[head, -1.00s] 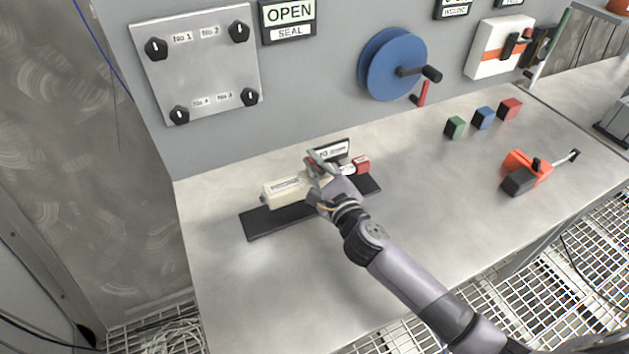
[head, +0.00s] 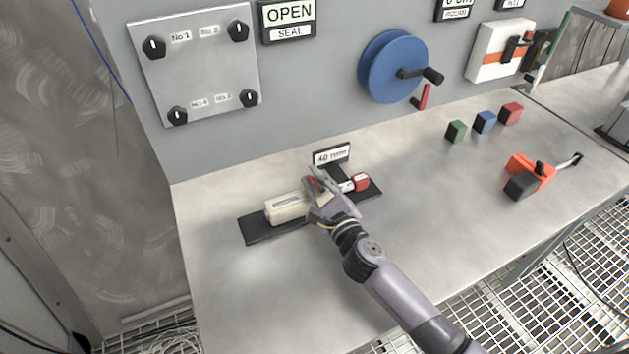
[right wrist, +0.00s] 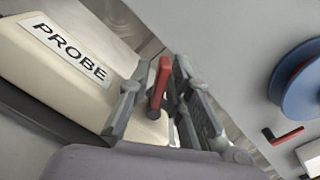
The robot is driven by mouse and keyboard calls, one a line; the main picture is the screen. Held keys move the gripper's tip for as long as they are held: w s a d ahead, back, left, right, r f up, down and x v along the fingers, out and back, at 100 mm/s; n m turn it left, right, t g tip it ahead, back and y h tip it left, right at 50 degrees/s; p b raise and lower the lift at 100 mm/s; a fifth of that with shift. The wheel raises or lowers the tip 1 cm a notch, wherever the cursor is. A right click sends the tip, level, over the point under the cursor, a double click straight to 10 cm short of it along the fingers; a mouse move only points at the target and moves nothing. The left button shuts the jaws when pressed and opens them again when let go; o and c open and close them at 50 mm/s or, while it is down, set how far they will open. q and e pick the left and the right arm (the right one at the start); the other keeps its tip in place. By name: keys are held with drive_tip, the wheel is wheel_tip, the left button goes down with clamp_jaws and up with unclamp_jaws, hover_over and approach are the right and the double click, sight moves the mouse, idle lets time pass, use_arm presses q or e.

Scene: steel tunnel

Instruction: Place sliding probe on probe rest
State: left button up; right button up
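The sliding probe is a long cream block (head: 288,207) with a red upright handle and a pale rod with a red end block (head: 361,182). It appears to rest along a dark flat plate (head: 256,232), likely the probe rest; contact beneath is hidden. My right gripper (head: 316,184) is over the probe's middle. In the right wrist view, its fingers (right wrist: 158,98) are closed around the red handle (right wrist: 159,82), with the cream body (right wrist: 58,75) labelled PROBE to the left. My left gripper is not in view.
A small display (head: 332,157) reading about 40 mm stands behind the plate. A blue reel (head: 388,66) is on the wall. Small coloured blocks (head: 485,122) and an orange-black tool (head: 528,176) lie to the right. The bench front (head: 270,300) is clear.

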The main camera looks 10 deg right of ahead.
drive_tip(key=shift+o, duration=0.6)
drive_tip(key=shift+r, duration=0.2)
drive_tip(key=s, duration=0.3)
drive_tip(key=s+d+b, duration=0.1)
drive_tip(key=s, duration=0.3)
drive_tip(key=s+d, duration=0.1)
drive_tip(key=s, duration=0.2)
drive_tip(key=shift+s+f, duration=0.15)
drive_tip(key=shift+s+d, duration=0.15)
drive_tip(key=shift+s, duration=0.65)
